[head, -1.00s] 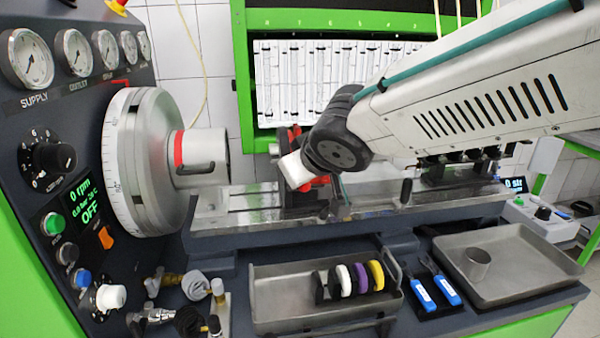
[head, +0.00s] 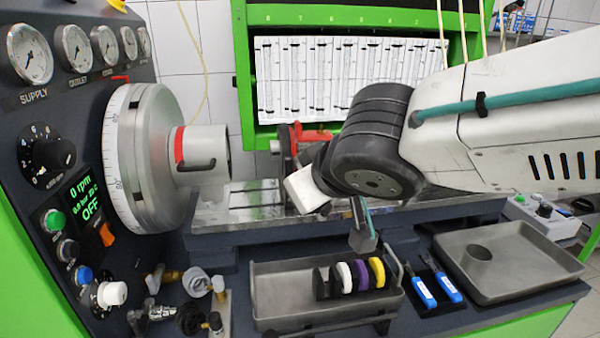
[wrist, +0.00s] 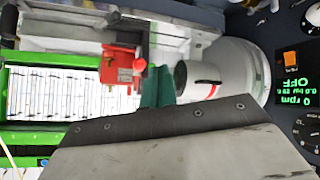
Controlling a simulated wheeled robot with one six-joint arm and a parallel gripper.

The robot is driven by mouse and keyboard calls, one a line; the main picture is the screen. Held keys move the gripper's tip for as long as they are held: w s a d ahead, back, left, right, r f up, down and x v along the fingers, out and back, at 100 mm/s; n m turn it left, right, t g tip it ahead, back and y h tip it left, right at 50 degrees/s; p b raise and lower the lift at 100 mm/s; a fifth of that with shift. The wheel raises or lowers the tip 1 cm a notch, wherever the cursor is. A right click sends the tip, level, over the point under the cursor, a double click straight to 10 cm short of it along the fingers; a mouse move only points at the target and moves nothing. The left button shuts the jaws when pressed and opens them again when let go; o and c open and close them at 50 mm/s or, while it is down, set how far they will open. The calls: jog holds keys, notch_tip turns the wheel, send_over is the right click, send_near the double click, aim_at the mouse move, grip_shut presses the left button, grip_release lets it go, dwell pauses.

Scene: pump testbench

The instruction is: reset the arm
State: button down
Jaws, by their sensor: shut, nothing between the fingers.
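My arm reaches in from the right in the head view, over the bench. My gripper (head: 363,238) hangs below the dark wrist joint, just above the back edge of the tray with the coloured rings. Its teal fingers also show in the wrist view (wrist: 157,88), close together and with nothing seen between them. A white block of my wrist sticks out to the left. My gripper touches nothing that I can make out. My arm hides part of the bench rail and the red clamp behind it.
A tray (head: 277,318) holds white, purple and yellow rings. Blue-handled tools (head: 448,287) and an empty-looking metal tray (head: 540,262) with a round cup lie right. The chuck (head: 140,160) and gauge panel stand left. A red clamp (wrist: 122,68) sits on the rail. Flow tubes (head: 330,75) stand behind.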

jog(key=shift+s+d+f, duration=0.1)
jog(key=shift+s, duration=0.25)
jog(key=s+d+f+m+g+h, duration=0.1)
jog(key=s+d+f+m+g, duration=0.2)
jog(key=s+d, duration=0.5)
jog(key=s+d+f+m+g+h, duration=0.2)
jog(key=s+d, duration=0.5)
jog(key=d, duration=0.6)
jog(key=shift+s+d+f+m+g, duration=0.2)
jog(key=shift+s+f+m+g, duration=0.3)
jog(key=shift+m+g, duration=0.85)
jog(key=shift+w+n+g, duration=0.1)
jog(key=shift+n+g, duration=0.15)
jog(key=shift+n, duration=0.1)
jog(key=shift+a, duration=0.1)
